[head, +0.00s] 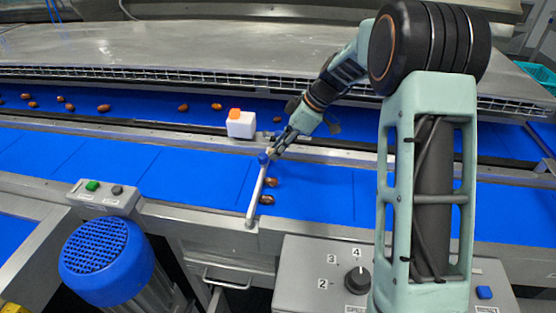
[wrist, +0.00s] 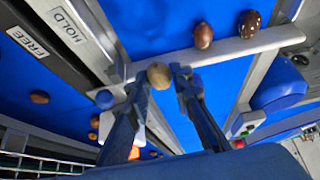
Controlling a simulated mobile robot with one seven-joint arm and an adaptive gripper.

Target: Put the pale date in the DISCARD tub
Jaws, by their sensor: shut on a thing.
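My gripper (head: 273,152) is low over the near blue belt, close to the far end of a grey bar. In the wrist view my gripper (wrist: 161,80) has its two fingertips on either side of the pale date (wrist: 159,76), a small tan, rounded thing, and is shut on it. The fingers hide the date in the head view. I see no tub marked DISCARD in either view.
The grey bar (head: 256,195) with a blue knob (wrist: 105,99) crosses the belt. Two brown dates (wrist: 203,35) (wrist: 249,24) lie beside it. A white box with an orange top (head: 240,125) stands behind. More dates (head: 103,107) lie on the far belt.

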